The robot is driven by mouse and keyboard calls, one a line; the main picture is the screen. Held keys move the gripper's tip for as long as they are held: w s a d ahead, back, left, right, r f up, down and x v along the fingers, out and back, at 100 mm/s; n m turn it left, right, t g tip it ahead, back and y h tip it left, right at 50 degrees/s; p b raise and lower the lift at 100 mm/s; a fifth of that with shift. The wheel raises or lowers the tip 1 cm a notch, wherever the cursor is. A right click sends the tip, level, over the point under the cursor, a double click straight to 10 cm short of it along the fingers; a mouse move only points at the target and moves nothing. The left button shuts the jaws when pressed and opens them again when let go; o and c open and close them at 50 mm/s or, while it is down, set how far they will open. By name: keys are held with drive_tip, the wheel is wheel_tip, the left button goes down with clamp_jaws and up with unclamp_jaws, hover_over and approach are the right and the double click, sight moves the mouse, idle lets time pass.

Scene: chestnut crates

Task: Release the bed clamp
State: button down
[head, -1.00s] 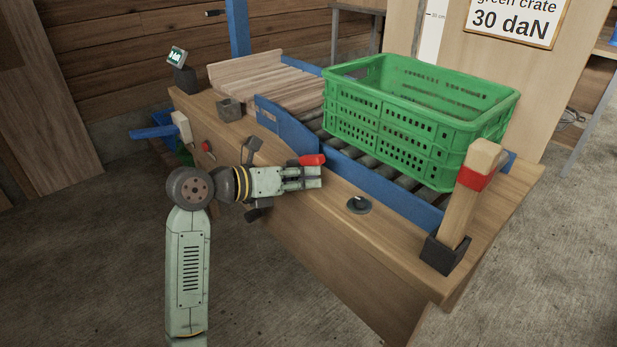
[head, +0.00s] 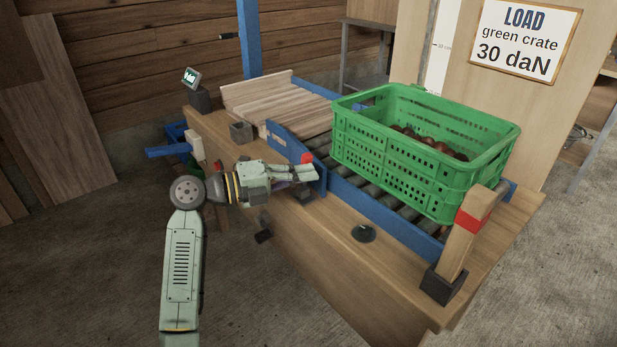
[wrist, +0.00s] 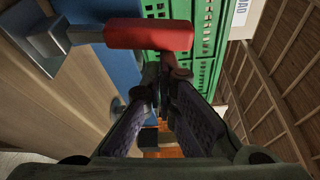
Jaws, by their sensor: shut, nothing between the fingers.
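The red handle (head: 307,158) of a clamp lever shows just above my gripper's tips, beside the blue side plate of the roller bed. In the wrist view the red handle (wrist: 150,35) lies across the top, on a grey metal arm (wrist: 45,38). My gripper (head: 315,172) is shut and empty, with its fingers pointing right. In the wrist view my gripper (wrist: 165,85) has its fingertips together just below the handle's right end; I cannot tell whether they touch it. The lever's base is partly hidden by my gripper in the head view.
A green crate (head: 400,165) holding chestnuts stands on the rollers behind a blue rail (head: 385,215). A post with a red band (head: 462,235) stands at the bench's right end. A black knob (head: 363,232) sits on the front. A load sign (head: 525,38) hangs behind.

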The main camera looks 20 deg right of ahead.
drive_tip(key=shift+w+a+r+n+h+p, duration=0.2)
drive_tip(key=shift+w+n, duration=0.15)
drive_tip(key=shift+n, duration=0.15)
drive_tip(key=shift+w+a+r+n+h+p, duration=0.1)
drive_tip(key=shift+w+r+n+h+p, duration=0.1)
drive_tip(key=shift+w+n, duration=0.25)
drive_tip(key=shift+f, duration=0.1)
